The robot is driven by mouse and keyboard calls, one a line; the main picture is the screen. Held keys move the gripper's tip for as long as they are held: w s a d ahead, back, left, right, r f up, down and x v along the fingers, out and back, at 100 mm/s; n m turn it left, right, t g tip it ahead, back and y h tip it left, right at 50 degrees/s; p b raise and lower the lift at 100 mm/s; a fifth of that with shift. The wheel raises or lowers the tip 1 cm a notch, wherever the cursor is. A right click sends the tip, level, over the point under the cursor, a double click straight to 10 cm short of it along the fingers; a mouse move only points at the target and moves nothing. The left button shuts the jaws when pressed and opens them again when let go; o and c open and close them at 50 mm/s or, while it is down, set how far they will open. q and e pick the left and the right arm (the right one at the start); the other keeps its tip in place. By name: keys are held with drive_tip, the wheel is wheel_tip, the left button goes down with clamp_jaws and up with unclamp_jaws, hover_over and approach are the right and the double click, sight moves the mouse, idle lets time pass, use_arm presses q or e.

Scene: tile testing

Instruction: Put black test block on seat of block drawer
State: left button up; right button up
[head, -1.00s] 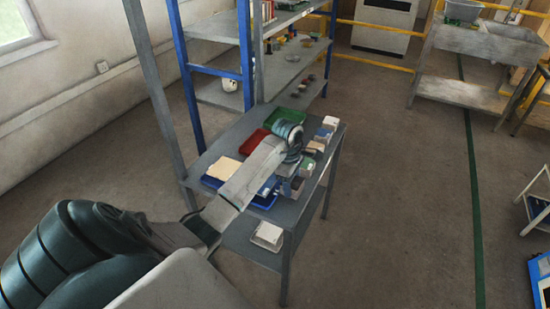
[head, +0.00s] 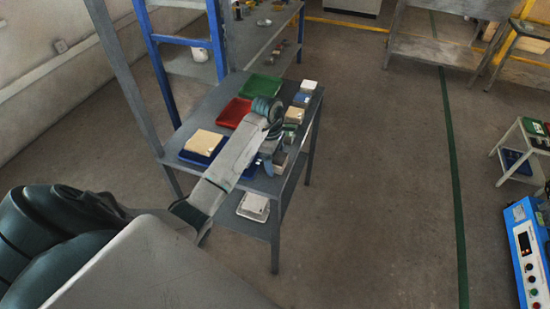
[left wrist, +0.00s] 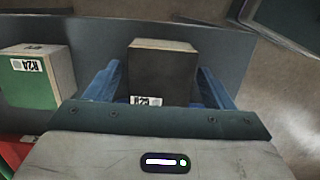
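The black test block (left wrist: 162,75), dark-faced with a pale top edge and a white label, shows in the left wrist view. It stands between the blue fingers of my left gripper (left wrist: 158,90), with a narrow gap visible on the left side, so the gripper looks open around it. In the head view my left gripper (head: 272,158) is low over the right edge of the grey table (head: 228,92), and the block there is mostly hidden by the arm. I cannot pick out the block drawer or its seat with certainty. My right gripper is not in view.
A green block (left wrist: 38,78) labelled R2A stands left of the black one. The table holds a green tray (head: 262,86), a red tray (head: 232,112) and a blue tray (head: 190,157). A blue device (head: 522,250) and a small rack (head: 515,150) stand right. The middle floor is clear.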

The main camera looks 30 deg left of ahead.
use_arm(q)
drive_tip(key=shift+r, duration=0.15)
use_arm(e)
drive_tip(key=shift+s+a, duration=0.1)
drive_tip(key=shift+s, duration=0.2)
use_arm(q)
drive_tip(key=shift+r, duration=0.15)
drive_tip(key=r, duration=0.4)
drive_tip(key=shift+a+b, duration=0.25)
drive_tip(key=shift+b, duration=0.15)
wheel_tip(320, 180, up, 3)
drive_tip(key=p, duration=0.3)
drive_tip(key=shift+s+a+r, duration=0.1)
drive_tip(key=shift+a+r, duration=0.05)
drive_tip(key=shift+r, duration=0.05)
wheel_tip(320, 180, up, 2)
drive_tip(key=shift+a+r+p, duration=0.1)
drive_tip(key=shift+r+p, duration=0.1)
drive_tip(key=shift+p, duration=0.9)
drive_tip(key=shift+a+r+p, duration=0.15)
drive_tip(key=shift+r+p, duration=0.75)
drive_tip(key=shift+r, duration=0.05)
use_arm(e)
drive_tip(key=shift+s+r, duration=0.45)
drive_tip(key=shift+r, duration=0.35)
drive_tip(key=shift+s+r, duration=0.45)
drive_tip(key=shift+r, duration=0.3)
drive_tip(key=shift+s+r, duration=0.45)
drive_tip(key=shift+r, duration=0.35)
